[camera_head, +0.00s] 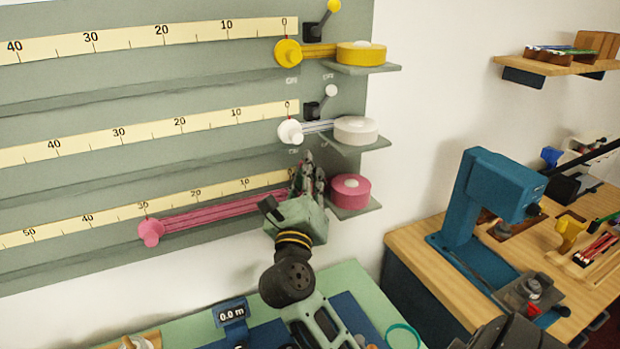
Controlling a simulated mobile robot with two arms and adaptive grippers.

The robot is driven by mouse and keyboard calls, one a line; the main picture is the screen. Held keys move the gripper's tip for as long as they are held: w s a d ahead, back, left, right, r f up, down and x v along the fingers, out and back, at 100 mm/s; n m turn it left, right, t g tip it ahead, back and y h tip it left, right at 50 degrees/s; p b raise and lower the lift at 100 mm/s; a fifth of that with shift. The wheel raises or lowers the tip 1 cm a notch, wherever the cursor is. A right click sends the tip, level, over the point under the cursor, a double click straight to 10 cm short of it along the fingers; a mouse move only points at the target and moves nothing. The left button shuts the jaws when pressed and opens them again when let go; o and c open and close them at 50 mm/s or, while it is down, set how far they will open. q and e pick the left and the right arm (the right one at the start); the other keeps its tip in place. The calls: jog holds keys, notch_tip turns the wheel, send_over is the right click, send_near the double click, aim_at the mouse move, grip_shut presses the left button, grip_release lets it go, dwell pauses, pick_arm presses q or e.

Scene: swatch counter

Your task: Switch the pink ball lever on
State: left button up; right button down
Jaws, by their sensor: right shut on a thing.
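My right gripper (309,178) reaches up to the lower row of the grey wall panel, just left of the pink roll (350,190). Its fingers are shut at the spot where the pink row's lever would be. The pink ball lever itself is hidden behind the fingers, so its position cannot be read. A pink ribbon (225,210) runs left from behind the gripper to a round pink pull (150,232), near the 30 mark of the lower scale. My left gripper is not in view.
Above are a white ball lever (331,91) with a white roll (356,130), and a yellow ball lever (333,6) with a yellow roll (361,54). Roll shelves jut out at the panel's right edge. A blue press (490,200) stands right.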

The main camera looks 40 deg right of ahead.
jog(key=c, duration=1.8)
grip_release()
jog(key=shift+c, duration=0.2)
jog(key=v, duration=1.2)
